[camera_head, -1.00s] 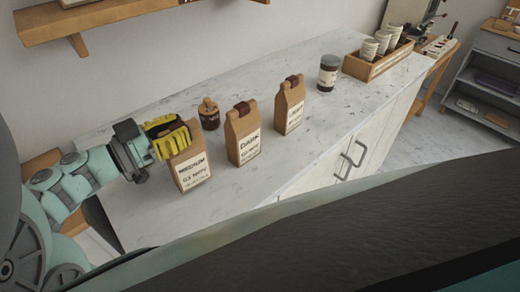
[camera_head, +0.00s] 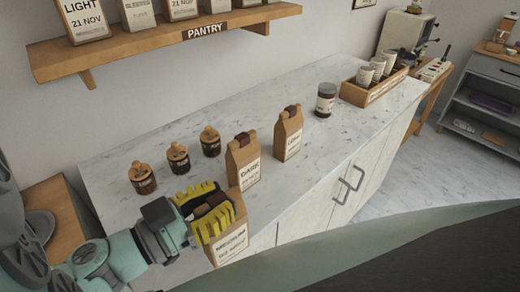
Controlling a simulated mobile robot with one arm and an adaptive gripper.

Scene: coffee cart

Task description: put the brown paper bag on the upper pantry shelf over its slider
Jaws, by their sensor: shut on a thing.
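My gripper (camera_head: 214,212), with yellow fingers, is shut on the top of a brown paper bag labelled MEDIUM (camera_head: 230,244). The bag hangs upright or slightly tilted at the counter's front edge, and the fingers hide part of its top. The upper pantry shelf (camera_head: 150,46), a wooden board with a PANTRY sign (camera_head: 205,31), is on the wall at the upper left, above and behind my gripper. Several labelled bags, one reading LIGHT 21 NOV (camera_head: 88,18), stand along it, cut off by the frame's top. I cannot make out a slider.
Two brown bags, DARK (camera_head: 243,160) and LIGHT (camera_head: 288,134), stand on the marble counter (camera_head: 200,120) right of my gripper. Three small cork-topped jars (camera_head: 178,158) stand behind it. A dark jar (camera_head: 325,100) and a wooden box of cups (camera_head: 372,90) are farther right.

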